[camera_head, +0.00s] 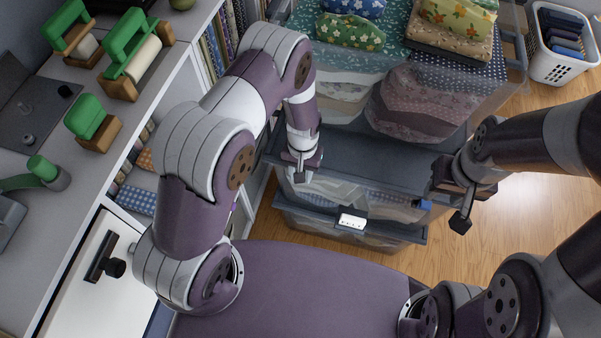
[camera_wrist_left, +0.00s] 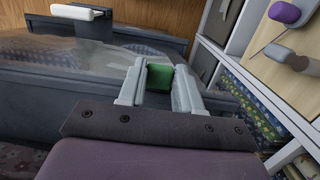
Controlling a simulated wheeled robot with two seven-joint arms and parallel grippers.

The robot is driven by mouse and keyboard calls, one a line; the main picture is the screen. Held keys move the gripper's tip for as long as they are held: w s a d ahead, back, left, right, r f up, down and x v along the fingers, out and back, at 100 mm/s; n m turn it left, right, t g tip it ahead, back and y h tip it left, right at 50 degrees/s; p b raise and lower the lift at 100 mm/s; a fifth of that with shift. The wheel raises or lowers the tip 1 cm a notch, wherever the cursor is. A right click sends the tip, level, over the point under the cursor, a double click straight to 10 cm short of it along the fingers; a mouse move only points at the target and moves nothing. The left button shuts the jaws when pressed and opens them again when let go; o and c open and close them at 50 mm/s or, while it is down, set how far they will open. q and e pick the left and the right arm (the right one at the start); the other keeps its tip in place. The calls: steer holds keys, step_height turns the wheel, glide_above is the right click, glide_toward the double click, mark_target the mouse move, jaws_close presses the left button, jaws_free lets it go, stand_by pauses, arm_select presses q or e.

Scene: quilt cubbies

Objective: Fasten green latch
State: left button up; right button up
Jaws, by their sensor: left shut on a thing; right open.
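The green latch (camera_wrist_left: 159,77) shows in the left wrist view as a small green block between the fingers of my left gripper (camera_wrist_left: 158,90), which is shut on it. In the head view my left gripper (camera_head: 303,168) is at the left end of the clear bin with the dark grey rim (camera_head: 350,152); the green latch is hidden there. My right gripper (camera_head: 451,198) is open and empty, beside the bin's right end.
A white label or handle (camera_head: 352,221) sits on the bin's front, also visible in the left wrist view (camera_wrist_left: 78,12). Folded fabrics (camera_head: 350,32) lie on top. A white cabinet (camera_head: 105,240) stands at left, a white basket (camera_head: 562,66) at right. Wood floor is clear at right.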

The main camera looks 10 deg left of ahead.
arm_select(q)
steer(key=shift+w+r, duration=0.1)
steer(key=shift+w, duration=0.1)
steer(key=o, duration=1)
steer(key=shift+o, duration=0.2)
step_height(320, 180, up, 12)
steer(key=w, duration=0.1)
steer(key=shift+w+r+g, duration=0.25)
steer(key=shift+w+g, duration=0.05)
steer(key=shift+w, duration=0.1)
